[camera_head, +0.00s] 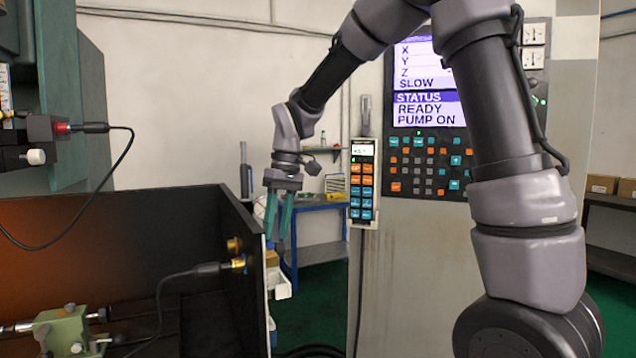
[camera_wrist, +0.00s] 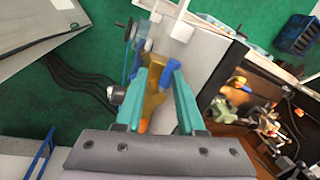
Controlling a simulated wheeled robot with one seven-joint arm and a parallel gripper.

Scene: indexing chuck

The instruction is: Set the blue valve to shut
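My gripper (camera_head: 278,236) points down with its two teal fingers apart, beside the right wall of the black-walled machine enclosure. Just below the fingertips is a brass valve body with a bit of blue at its top, the blue valve (camera_head: 270,244), mostly hidden by the fingers. In the wrist view the fingertips of my gripper (camera_wrist: 158,66) stand on either side of brass, with blue handle parts of the valve (camera_wrist: 166,76) close to the tips. I cannot tell whether the fingers touch the handle, nor read its setting.
A brass fitting with a black cable (camera_head: 236,264) sticks out of the enclosure wall (camera_head: 140,245). A white tray (camera_head: 279,287) hangs below the valve. The control panel (camera_head: 428,160) and a pendant (camera_head: 362,183) stand to the right. A blue-framed bench (camera_head: 318,250) is behind.

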